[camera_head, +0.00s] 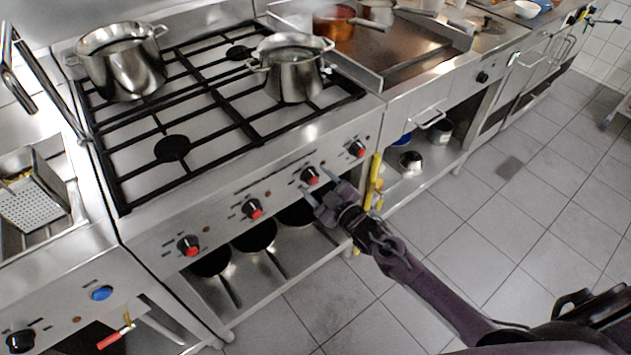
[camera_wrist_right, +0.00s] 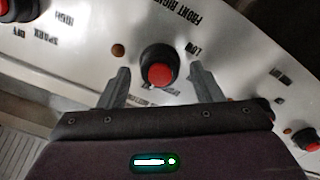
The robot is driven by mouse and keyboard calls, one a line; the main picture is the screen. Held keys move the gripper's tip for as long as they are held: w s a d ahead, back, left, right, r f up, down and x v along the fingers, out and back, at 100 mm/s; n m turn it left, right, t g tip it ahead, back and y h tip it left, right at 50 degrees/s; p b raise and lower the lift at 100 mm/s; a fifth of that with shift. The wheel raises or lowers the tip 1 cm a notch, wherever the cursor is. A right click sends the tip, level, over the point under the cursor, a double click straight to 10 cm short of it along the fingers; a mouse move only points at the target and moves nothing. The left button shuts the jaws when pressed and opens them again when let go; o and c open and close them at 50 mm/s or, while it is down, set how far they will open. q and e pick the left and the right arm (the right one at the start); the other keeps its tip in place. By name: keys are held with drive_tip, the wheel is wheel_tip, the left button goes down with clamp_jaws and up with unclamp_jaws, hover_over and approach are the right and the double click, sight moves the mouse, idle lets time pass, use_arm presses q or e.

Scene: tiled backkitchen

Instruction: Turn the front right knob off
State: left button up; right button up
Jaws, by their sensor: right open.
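The front right knob (camera_head: 309,176) is black with a red face and sits on the stove's sloped front panel, third from the left in the head view. In the right wrist view the knob (camera_wrist_right: 159,75) is in the middle, below the upside-down label "FRONT RIGHT". My right gripper (camera_head: 318,183) is open in front of it. In the wrist view its two fingers (camera_wrist_right: 160,80) stand to either side of the knob, with gaps; I cannot tell whether either touches it. The knob's pointer setting is not clear. My left gripper is not in view.
Similar knobs flank it, one on the right (camera_head: 356,149) and one on the left (camera_head: 252,208). A steel pot (camera_head: 291,72) and a larger pot (camera_head: 122,65) stand on the black grates. A yellow handle (camera_head: 373,182) is just right of my gripper. The tiled floor is clear.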

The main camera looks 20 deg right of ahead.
drive_tip(key=v, duration=0.7)
drive_tip(key=shift+w, duration=0.1)
